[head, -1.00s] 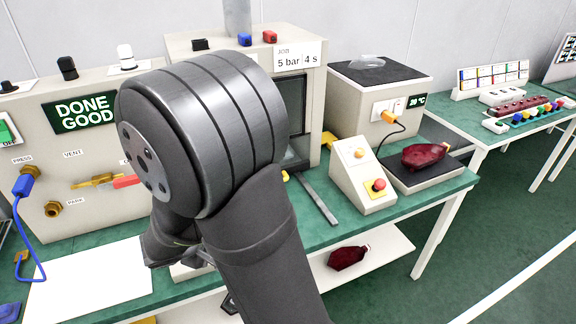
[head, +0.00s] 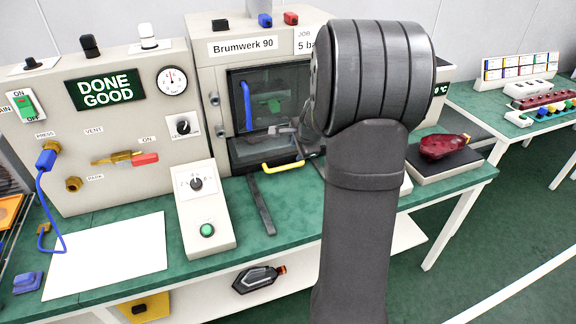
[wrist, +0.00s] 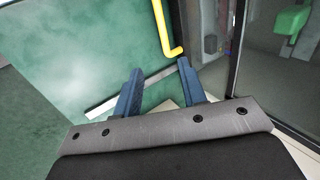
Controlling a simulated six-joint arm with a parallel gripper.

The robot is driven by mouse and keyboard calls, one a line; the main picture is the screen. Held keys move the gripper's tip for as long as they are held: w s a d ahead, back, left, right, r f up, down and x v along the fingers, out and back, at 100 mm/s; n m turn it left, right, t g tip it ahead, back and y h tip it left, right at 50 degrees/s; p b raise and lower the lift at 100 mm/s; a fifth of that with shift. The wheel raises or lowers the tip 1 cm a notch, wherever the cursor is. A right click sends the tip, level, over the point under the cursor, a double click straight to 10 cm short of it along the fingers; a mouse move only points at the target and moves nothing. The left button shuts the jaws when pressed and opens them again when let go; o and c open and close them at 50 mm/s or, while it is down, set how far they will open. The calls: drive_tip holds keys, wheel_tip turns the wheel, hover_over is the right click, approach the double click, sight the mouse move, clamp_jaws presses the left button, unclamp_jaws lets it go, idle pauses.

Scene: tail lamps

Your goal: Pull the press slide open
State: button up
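The press (head: 243,48), labelled Brumwerk 90, stands at the back of the bench with a dark windowed front. The slide's yellow handle (head: 283,167) sticks out low at the press front, and the slide looks pushed in. My gripper (head: 282,130) is in front of the window, above the handle. In the wrist view the two blue fingers of my gripper (wrist: 160,88) are apart with nothing between them. The bent end of the yellow handle (wrist: 173,52) shows just beyond the fingertips. My arm hides the right part of the press.
A grey rail (head: 261,205) lies on the green bench (head: 290,220) before the press. A control box (head: 205,208) with a knob and green button stands left of it. A red lamp (head: 443,146) lies on a scale-like stand at right. Inside the press is a green part (wrist: 291,22).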

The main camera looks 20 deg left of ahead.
sight(287, 166)
drive_tip(key=x, duration=1.7)
drive_tip(key=shift+w, duration=0.35)
clamp_jaws()
